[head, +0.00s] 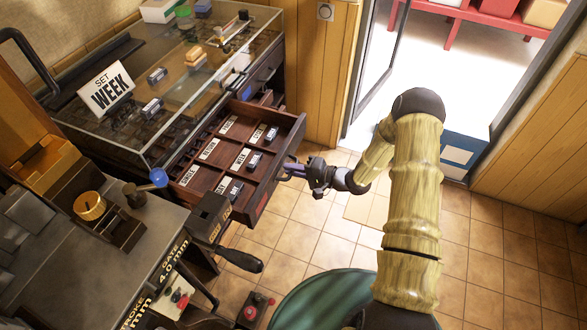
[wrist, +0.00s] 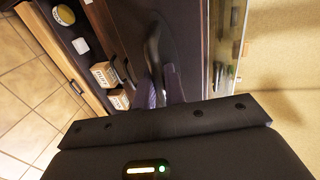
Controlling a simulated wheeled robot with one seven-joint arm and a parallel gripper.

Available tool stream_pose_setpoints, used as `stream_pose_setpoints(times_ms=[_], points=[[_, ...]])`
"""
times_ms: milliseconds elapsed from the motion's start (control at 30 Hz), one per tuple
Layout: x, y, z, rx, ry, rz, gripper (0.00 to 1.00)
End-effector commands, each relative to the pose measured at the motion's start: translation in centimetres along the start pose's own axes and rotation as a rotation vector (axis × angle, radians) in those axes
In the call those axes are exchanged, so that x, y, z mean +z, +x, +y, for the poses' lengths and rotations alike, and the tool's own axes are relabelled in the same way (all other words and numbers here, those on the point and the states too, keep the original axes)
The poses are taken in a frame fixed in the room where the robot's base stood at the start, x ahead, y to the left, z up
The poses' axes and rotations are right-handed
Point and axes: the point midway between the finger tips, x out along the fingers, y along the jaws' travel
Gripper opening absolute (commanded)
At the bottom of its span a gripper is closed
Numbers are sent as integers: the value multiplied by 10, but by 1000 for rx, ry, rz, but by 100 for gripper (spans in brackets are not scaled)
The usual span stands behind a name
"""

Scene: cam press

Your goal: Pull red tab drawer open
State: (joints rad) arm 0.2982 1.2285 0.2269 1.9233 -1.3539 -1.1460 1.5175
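The drawer (head: 213,158) with a red tab (head: 262,203) on its front stands pulled out from the glass-topped cabinet (head: 150,152). Its compartments hold white label cards and several small dark blocks. My gripper (head: 291,170) is at the outer face of the drawer front. In the wrist view, the two purple fingers (wrist: 162,90) are close together around the lower end of a dark curved handle (wrist: 153,45). They look shut on it. The exact contact is partly hidden by the fingers and the gripper body.
A grey bench (head: 85,250) with a black lever (head: 240,260) stands in front of the drawer's left side. A green round seat (head: 335,300) is at the bottom. Tiled floor (head: 480,235) is clear on the right. A blue bin (head: 462,150) stands by the doorway.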

Motion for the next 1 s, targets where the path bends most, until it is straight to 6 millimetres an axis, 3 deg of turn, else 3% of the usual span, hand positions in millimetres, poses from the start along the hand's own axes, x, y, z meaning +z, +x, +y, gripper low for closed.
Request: stream_pose_setpoints(times_ms=[467,1000], points=[[-1,-10,1,1,1,3,16],[-1,-110,1,2,1,5,16]])
